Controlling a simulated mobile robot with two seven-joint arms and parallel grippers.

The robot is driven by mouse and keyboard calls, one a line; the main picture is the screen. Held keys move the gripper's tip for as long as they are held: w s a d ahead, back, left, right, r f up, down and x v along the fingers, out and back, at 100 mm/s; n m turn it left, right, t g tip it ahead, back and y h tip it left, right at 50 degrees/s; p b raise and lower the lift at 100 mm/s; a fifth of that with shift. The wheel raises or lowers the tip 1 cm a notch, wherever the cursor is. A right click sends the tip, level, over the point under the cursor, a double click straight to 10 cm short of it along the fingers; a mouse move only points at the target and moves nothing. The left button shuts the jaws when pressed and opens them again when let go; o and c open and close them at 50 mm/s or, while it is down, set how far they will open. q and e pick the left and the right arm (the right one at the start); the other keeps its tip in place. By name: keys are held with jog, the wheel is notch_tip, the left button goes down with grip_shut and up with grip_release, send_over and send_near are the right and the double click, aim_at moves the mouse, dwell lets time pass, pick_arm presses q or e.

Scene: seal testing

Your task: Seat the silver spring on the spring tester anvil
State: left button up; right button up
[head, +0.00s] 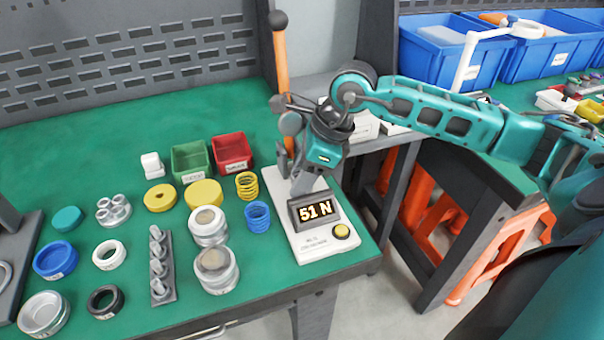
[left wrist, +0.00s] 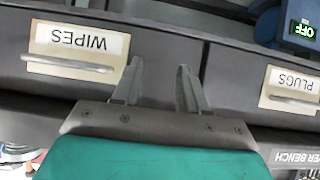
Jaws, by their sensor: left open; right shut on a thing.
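The spring tester (head: 316,240) is a white base with a display reading 51 N and a yellow button, at the right front of the green bench. My right gripper (head: 304,184) points down just behind the display, over the anvil area. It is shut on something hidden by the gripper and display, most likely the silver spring. I cannot make out the spring or the anvil, nor whether they touch. The tester's orange lever (head: 281,90) stands upright with a black knob. My left gripper (left wrist: 159,82) is open and empty in the left wrist view, before drawer fronts.
A yellow spring (head: 247,186) and a blue spring (head: 257,217) stand just left of the tester. Silver round tins (head: 216,268), a red bin (head: 232,152) and a green bin (head: 190,161) are further left. A drawer labelled WIPES (left wrist: 80,45) faces my left gripper.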

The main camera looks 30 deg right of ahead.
jog(key=shift+f, duration=0.2)
jog(key=o, duration=1.2)
jog(key=shift+c, duration=0.2)
jog(key=shift+r+p, duration=0.4)
jog(key=shift+r, duration=0.2)
jog(key=shift+r+p, duration=1.15)
jog(key=shift+r, duration=0.8)
